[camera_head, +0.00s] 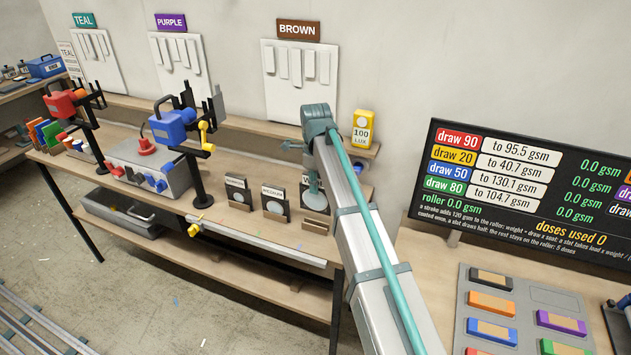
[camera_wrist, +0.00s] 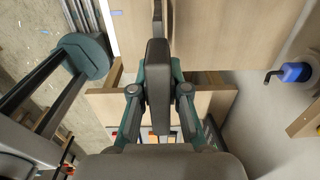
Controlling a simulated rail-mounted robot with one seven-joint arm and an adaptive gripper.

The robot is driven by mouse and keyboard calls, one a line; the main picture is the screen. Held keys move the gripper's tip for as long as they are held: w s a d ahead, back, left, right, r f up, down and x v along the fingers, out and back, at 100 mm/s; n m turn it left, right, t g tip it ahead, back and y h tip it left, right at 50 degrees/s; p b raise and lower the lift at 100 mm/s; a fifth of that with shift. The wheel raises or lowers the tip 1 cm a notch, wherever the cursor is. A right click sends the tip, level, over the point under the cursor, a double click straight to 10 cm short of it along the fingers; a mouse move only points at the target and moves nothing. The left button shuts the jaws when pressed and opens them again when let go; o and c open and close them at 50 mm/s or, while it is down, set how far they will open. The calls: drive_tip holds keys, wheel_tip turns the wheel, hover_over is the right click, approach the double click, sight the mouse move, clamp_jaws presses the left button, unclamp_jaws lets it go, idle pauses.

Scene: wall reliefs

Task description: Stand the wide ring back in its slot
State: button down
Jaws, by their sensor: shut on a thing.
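In the wrist view my gripper (camera_wrist: 158,75) has its dark fingers closed together in the middle, with teal links on both sides. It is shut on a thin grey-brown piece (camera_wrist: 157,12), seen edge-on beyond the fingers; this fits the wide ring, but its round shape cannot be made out. In the head view a black label stand (camera_head: 307,181) starting with "W" is partly hidden behind my arm. A pale teal-grey disc shape shows low in front of it; I cannot tell whether it is the ring or part of my arm. The slot is not clearly visible.
Two similar label stands, left (camera_head: 237,192) and middle (camera_head: 275,202), stand close by on the wooden bench (camera_head: 225,222). A yellow "100 LUX" block (camera_head: 363,129) is on the shelf behind. Blue (camera_head: 173,126) and red (camera_head: 63,103) clamp rigs stand farther left. A dark display (camera_head: 520,190) is at right.

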sight(316, 205)
drive_tip(key=shift+f+b, duration=1.35)
drive_tip(key=shift+f, duration=2.75)
drive_tip(key=c, duration=1.1)
unclamp_jaws()
drive_tip(key=shift+r, duration=0.1)
